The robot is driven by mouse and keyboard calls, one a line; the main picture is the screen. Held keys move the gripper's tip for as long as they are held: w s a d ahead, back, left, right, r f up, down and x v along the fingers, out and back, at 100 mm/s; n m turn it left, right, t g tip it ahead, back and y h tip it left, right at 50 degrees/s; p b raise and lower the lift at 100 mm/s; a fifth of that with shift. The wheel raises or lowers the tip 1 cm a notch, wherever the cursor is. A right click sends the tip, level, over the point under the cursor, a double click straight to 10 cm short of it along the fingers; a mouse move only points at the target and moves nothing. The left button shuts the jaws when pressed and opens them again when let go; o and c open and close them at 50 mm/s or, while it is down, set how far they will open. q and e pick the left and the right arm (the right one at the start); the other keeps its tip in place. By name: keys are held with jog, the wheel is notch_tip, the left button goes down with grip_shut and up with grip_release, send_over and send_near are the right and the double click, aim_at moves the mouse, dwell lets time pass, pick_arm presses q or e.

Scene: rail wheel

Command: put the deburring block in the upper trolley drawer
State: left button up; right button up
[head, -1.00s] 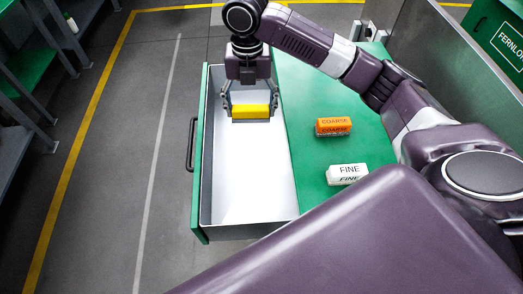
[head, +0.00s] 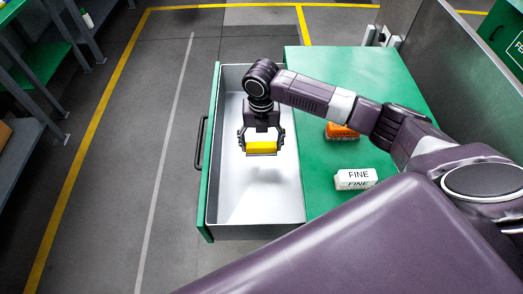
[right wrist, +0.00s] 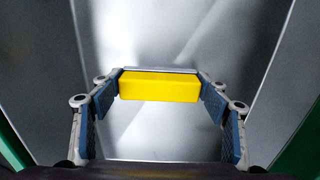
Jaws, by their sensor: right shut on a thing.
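The yellow block (head: 263,148) is between the fingers of my right gripper (head: 262,144), which is shut on it. The block also shows in the right wrist view (right wrist: 159,86), level between the two blue-padded fingers. The gripper and block are inside the outline of the open trolley drawer (head: 250,207), over its pale floor. A soft shadow lies on the floor below the block, so it appears held above it. The drawer is otherwise empty where it shows. My left gripper is not in view.
The drawer's black handle (head: 199,143) faces left over open floor. Shelving (head: 55,60) stands at far left.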

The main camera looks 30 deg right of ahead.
aim_at(261, 152)
jog(key=shift+f, duration=1.9)
jog(key=shift+f, duration=0.1)
jog(key=o, duration=1.2)
notch_tip(261, 152, up, 12)
jog(key=shift+r, duration=0.15)
